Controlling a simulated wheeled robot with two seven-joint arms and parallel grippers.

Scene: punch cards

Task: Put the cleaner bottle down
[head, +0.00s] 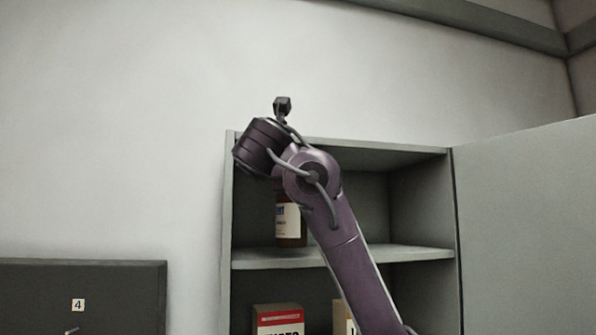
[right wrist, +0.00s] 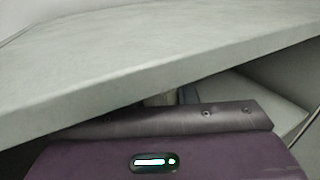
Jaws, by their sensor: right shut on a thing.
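A brown bottle with a white label (head: 289,220), which I take for the cleaner bottle, stands upright at the upper shelf (head: 350,256) of the open cabinet. My right arm covers its top. I cannot tell for certain whether its base touches the shelf. My right gripper's fingers are hidden behind my wrist in the head view. In the right wrist view the purple housing of my right gripper (right wrist: 155,140) fills the bottom, with a small pale patch just beyond its edge. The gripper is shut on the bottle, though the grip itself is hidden. My left gripper is not in view.
The cabinet's top board (right wrist: 150,72) runs close above the gripper in the right wrist view. An open door (head: 525,220) stands at the right. A red and white box (head: 278,320) and a partly hidden tan item are below. The upper shelf's right side is clear.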

